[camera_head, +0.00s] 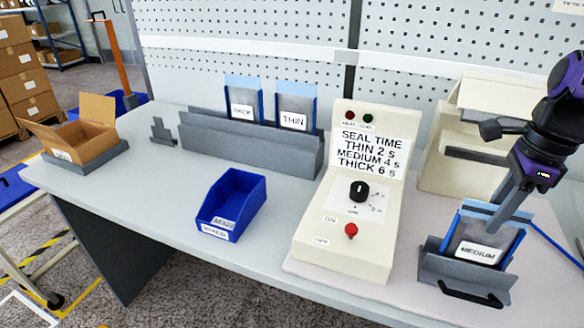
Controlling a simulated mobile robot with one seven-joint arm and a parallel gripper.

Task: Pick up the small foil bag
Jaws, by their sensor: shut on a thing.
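A foil bag with a blue edge and a white MEDIUM label (478,250) stands tilted in a dark grey holder (466,287) at the right front of the bench. My gripper (499,226) reaches down from the upper right, and its fingers are shut on the upper right part of this bag. The bag's lower part sits behind the holder's front lip. Two more foil bags, labelled THICK (243,97) and THIN (295,103), stand in a grey rack (240,145) at the back.
A cream control box (345,225) with a knob and a red button stands left of the holder. A cream machine (470,145) is behind it. A blue bin (230,205) and an open cardboard box (72,135) are further left. The bench between them is clear.

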